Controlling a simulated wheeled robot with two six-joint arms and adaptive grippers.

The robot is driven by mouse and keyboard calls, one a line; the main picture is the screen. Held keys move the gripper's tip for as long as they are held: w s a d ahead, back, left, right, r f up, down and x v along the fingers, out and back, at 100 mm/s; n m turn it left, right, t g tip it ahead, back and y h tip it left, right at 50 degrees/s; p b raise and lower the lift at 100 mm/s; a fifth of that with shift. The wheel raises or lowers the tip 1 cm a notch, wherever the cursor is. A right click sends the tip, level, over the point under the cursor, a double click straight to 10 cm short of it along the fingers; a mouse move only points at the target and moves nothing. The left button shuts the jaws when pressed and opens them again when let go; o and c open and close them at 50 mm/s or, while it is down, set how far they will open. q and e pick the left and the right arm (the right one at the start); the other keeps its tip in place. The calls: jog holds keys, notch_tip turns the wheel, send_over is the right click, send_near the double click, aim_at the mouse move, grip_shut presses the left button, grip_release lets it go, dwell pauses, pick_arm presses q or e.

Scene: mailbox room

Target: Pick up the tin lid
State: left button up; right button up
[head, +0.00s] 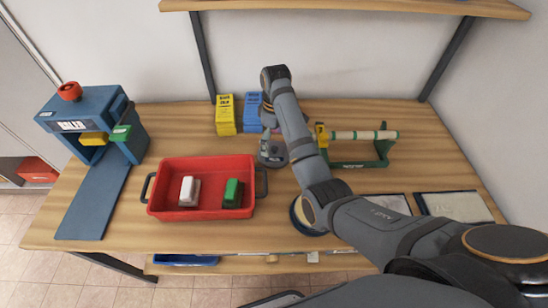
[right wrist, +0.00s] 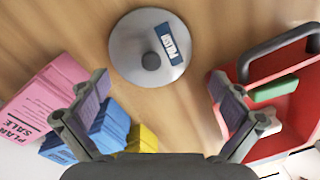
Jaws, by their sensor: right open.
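The tin lid (right wrist: 145,68) is a grey round disc with a dark knob in its middle and a blue label with white letters. It lies flat on the wooden table, and it also shows in the head view (head: 272,157), partly covered by my right gripper and arm. My right gripper (right wrist: 160,88) is open and empty. Its two fingers are spread apart, with the lid beyond their tips and not between them. In the head view the right gripper (head: 269,128) hangs over the lid's far side, largely hidden. My left gripper is not in view.
A red tray (head: 201,212) with a white and a green block stands left of the lid. Yellow (head: 225,115) and blue boxes (head: 252,112), plus a pink one (right wrist: 40,100), stand behind it. A green roller stand (head: 362,163) is to the right, a blue press (head: 95,125) at far left.

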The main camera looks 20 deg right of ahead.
aim_at(274, 149)
notch_tip(274, 149, down, 5)
jog(key=b, duration=0.3)
jog(key=shift+r+b, duration=0.2)
jog(key=shift+b, duration=0.15)
jog(key=shift+w+f, duration=0.15)
jog(key=shift+f, duration=0.05)
jog(key=shift+r, duration=0.1)
